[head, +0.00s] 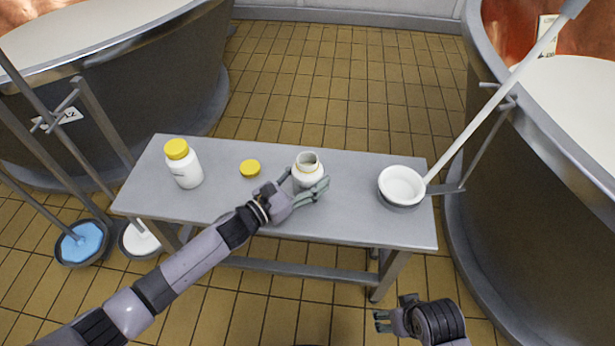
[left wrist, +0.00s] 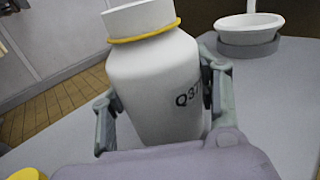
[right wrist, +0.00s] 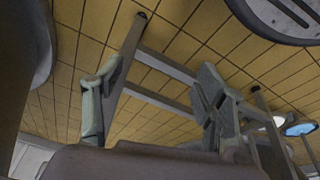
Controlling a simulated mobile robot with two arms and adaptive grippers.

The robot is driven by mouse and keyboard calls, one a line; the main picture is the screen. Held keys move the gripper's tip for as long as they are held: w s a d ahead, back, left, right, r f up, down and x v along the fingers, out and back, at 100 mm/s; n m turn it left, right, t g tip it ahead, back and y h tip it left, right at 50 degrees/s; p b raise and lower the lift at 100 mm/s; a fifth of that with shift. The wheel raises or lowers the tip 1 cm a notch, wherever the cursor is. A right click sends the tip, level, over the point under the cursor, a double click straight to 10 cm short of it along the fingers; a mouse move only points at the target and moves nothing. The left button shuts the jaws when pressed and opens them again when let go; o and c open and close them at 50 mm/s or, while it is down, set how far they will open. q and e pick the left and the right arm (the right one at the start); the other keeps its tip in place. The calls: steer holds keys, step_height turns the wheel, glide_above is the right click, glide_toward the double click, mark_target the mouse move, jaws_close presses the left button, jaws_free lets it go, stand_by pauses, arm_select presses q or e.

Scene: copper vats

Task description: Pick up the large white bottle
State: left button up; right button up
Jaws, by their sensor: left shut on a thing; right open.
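An open white bottle (head: 306,169) with a yellow ring at its neck is near the middle of the grey table (head: 235,205). My left gripper (head: 306,186) is shut on it, with a finger on either side of its body. It fills the middle of the left wrist view (left wrist: 158,95), with dark lettering partly hidden by a finger. I cannot tell whether its base touches the table. Another white bottle (head: 187,171) with a yellow cap stands at the table's left. A loose yellow lid (head: 250,168) lies between them. My right gripper (head: 390,312) is open and empty, in front of the table.
A white bowl (head: 401,185) sits on a grey base at the table's right end, beside a long slanted pole. Large vats (head: 130,75) flank the table at left and right (head: 530,220). Round blue (head: 82,243) and white (head: 140,239) discs are at lower left.

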arm_select(q)
steer(key=c, duration=0.4)
steer(key=shift+o, duration=0.2)
steer(key=shift+r, duration=0.1)
